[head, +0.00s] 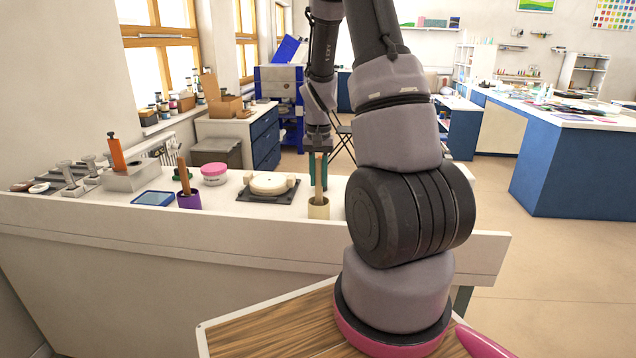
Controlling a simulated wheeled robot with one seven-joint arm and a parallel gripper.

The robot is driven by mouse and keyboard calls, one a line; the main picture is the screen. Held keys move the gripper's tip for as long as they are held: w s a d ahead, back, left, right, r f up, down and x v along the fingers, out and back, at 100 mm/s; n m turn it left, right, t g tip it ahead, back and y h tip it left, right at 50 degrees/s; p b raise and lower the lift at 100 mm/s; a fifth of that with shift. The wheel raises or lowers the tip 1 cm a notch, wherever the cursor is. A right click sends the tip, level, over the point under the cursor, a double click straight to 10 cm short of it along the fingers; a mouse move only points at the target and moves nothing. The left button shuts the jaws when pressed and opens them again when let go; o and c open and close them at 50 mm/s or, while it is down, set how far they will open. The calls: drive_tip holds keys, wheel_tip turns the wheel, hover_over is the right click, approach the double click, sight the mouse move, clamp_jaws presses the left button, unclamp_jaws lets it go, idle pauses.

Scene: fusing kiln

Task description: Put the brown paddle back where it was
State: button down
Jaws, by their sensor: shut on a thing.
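My gripper (319,148) points down over the counter and is shut on the top of a light tan-brown paddle (319,182). The paddle is upright, and its lower end appears to be inside the pale yellow cup (318,209); whether it touches the bottom is hidden. A darker brown paddle (184,178) stands tilted in the purple cup (189,201), well left of my gripper.
A dark slab with a round cream piece (271,184) lies left of the yellow cup. A green container (318,167) stands behind the held paddle.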

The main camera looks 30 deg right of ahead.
drive_tip(key=shift+f, duration=0.6)
drive_tip(key=c, duration=0.7)
unclamp_jaws()
drive_tip(key=shift+f, duration=0.1)
wheel_tip(320, 180, up, 12)
drive_tip(key=s+a+r+n+t, duration=0.1)
drive_tip(key=s+a+r+t, duration=0.1)
drive_tip(key=s+a+r, duration=0.2)
drive_tip(key=s+a+r+t+y, duration=0.1)
drive_tip(key=s+a+r, duration=0.3)
drive_tip(key=s+r, duration=0.4)
drive_tip(key=s+a+r+n+t+y, duration=0.1)
drive_tip(key=s+a+r+t, duration=0.3)
drive_tip(key=s+a+r, duration=0.1)
drive_tip(key=shift+s+a+r+n, duration=0.15)
drive_tip(key=shift+s+r, duration=0.25)
drive_tip(key=shift+s, duration=0.25)
drive_tip(key=shift+s+d+r+n, duration=0.15)
drive_tip(key=shift+s+r, duration=0.25)
drive_tip(key=shift+s, duration=0.2)
